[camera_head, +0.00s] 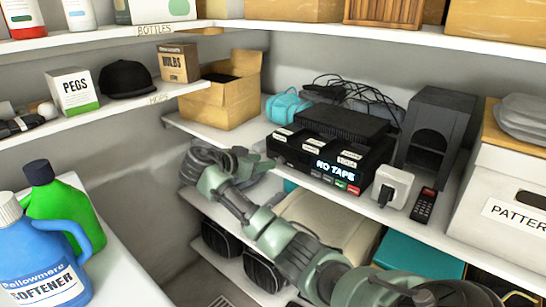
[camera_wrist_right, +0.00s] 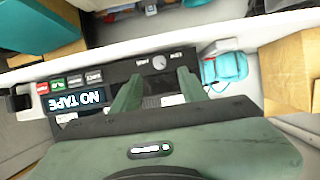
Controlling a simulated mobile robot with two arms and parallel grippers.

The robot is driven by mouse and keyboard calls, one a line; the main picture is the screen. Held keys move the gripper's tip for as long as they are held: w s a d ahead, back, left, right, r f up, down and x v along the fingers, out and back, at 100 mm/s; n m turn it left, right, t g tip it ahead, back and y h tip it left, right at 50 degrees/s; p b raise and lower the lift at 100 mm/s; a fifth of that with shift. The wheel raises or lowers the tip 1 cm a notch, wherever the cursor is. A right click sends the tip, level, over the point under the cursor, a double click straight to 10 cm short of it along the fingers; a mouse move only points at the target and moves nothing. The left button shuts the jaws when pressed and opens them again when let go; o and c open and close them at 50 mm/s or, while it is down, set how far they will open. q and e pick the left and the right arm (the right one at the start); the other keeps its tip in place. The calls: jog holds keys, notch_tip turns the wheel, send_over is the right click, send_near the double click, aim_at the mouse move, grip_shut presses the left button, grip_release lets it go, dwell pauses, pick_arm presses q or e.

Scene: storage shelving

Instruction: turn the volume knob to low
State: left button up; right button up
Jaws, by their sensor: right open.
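The black tape deck (camera_head: 310,158) sits on the middle shelf, its display reading NO TAPE. In the right wrist view the deck (camera_wrist_right: 116,72) appears upside down. A small light round knob (camera_wrist_right: 158,60) shows on its front, with small white markings on both sides that I cannot read surely. My right gripper (camera_head: 268,164) is just in front of the deck's left end. In the wrist view its two green fingers (camera_wrist_right: 157,90) are apart, with the deck front between them and the knob just beyond their tips. They hold nothing. The knob is not clear in the head view. My left gripper is out of view.
A white plug unit (camera_head: 391,186) and a dark remote (camera_head: 424,205) lie right of the deck. A black speaker (camera_head: 437,130) stands behind them. A teal bag (camera_head: 287,106) and an open cardboard box (camera_head: 233,92) are to the left. Shelves lie above and below.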

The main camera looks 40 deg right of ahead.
aim_at(279, 162)
jog(key=p+x, duration=0.1)
jog(key=x, duration=0.6)
jog(key=shift+a+f+p, duration=0.15)
jog(key=shift+p, duration=0.25)
jog(key=shift+s+a, duration=0.15)
jog(key=shift+a, duration=0.05)
jog(key=shift+d, duration=0.15)
grip_shut()
